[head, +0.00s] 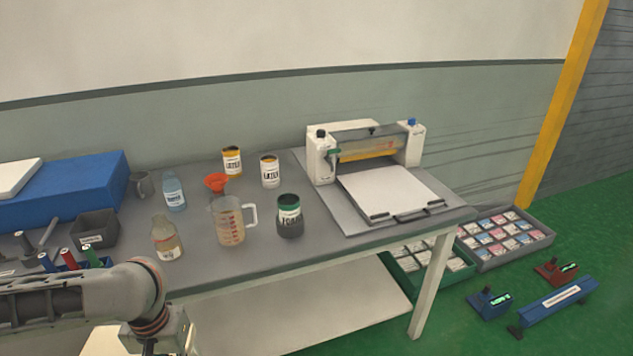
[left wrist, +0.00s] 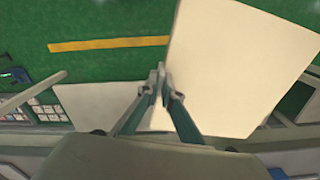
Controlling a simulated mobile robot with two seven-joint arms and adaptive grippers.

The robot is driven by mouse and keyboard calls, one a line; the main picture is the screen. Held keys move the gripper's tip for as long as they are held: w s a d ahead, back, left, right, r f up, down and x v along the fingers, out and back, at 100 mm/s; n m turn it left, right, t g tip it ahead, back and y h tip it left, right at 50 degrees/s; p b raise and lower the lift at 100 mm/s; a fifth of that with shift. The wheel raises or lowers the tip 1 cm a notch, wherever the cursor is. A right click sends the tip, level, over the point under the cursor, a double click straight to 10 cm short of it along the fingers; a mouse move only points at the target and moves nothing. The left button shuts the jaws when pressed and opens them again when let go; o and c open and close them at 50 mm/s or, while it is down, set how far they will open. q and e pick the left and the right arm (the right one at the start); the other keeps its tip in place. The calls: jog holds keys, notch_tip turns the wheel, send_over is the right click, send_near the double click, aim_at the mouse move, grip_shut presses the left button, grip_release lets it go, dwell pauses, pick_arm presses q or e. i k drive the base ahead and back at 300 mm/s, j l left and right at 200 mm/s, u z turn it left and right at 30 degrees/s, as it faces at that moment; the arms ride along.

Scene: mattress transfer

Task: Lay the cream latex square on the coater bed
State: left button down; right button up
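The coater (head: 367,150) stands at the right end of the table. Its flat white bed (head: 385,190) is bare, with dark clips at its front edge. My left gripper (left wrist: 161,84) has its fingertips close together on the edge of the cream latex square (left wrist: 245,60), which hangs out to the right in the left wrist view. In the head view my left arm is at the lower left, its fingertips out of frame. A cream patch (head: 104,342) beside the wrist looks like part of the square. My right gripper is not in view.
A measuring jug (head: 230,222), a dark green-lidded jar (head: 289,215), bottles, cans and an orange funnel (head: 215,183) stand mid-table. A blue block (head: 75,188) and a grey bin (head: 95,229) are at left. Trays and small devices lie on the green floor at right.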

aim_at(388, 188)
jog(key=i+l+u, duration=0.25)
jog(key=l, duration=1.35)
jog(key=l+u, duration=0.3)
jog(key=l, duration=1.35)
